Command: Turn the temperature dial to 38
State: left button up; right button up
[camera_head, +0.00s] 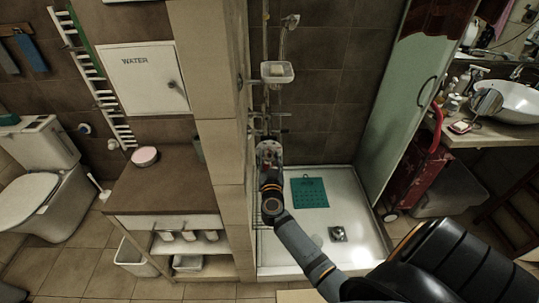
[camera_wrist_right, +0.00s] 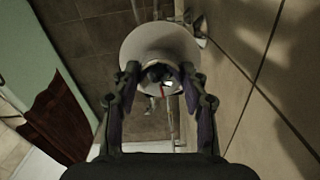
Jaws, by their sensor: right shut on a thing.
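My right gripper (camera_head: 268,150) reaches up to the shower fittings on the wall, over the left side of the shower tray. In the right wrist view, its two fingers (camera_wrist_right: 159,74) stand on either side of the temperature dial (camera_wrist_right: 161,76) and are shut on it. The dial shows as a small dark and pale round part with a red mark. Its numbers cannot be read. In the head view the gripper hides the dial. My left gripper is in neither view.
A white soap dish (camera_head: 277,73) sits on the shower rail above my gripper. A tiled partition (camera_head: 212,140) stands close on the left. A glass door (camera_head: 400,95) stands to the right. The white shower tray (camera_head: 290,250) holds a green mat (camera_head: 310,193).

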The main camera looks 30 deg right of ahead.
jog(key=shift+r+m+p, duration=0.1)
jog(key=shift+m+p, duration=0.45)
jog(key=shift+m, duration=0.65)
jog(key=shift+m+p, duration=0.4)
jog(key=shift+m, duration=0.7)
jog(key=o, duration=1.1)
jog(key=shift+w, duration=0.1)
jog(key=shift+o, duration=0.2)
